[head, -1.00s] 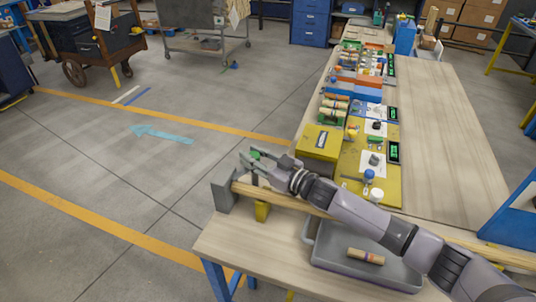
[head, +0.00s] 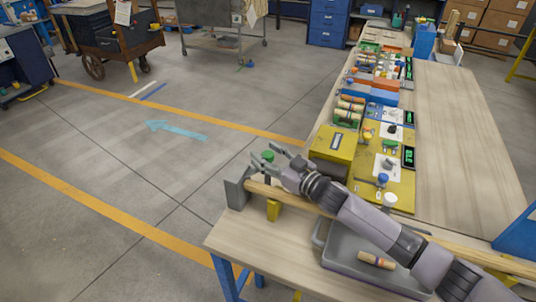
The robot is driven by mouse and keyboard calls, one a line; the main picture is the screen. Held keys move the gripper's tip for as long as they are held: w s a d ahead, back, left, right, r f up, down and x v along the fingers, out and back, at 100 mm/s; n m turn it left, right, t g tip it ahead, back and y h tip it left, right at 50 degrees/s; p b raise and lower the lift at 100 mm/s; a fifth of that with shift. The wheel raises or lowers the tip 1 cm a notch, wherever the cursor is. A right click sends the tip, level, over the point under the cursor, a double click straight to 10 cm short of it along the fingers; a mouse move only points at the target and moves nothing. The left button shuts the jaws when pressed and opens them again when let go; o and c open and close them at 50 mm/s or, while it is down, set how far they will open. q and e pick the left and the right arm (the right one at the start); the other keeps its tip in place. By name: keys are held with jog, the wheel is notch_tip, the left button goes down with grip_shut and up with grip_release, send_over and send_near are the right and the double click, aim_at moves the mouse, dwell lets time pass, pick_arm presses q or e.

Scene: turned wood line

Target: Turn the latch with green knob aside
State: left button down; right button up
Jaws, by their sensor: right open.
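The green knob (head: 267,156) stands at the near left end of the long bench, above the wooden rail and close to a grey end plate (head: 236,194). My right gripper (head: 265,156) is open, its fingers reaching left around the knob's position. I cannot tell whether they touch it. The latch's own arm below the knob is mostly hidden by the gripper and rail. My left gripper is not in view.
A wooden rail (head: 460,252) runs along the bench (head: 450,140). A grey tray (head: 340,246) holding a striped turned piece (head: 376,260) lies in front. A yellow box (head: 332,148) and a yellow board (head: 402,192) with small parts stand behind the gripper.

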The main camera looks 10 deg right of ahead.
jog(key=shift+r, duration=4.95)
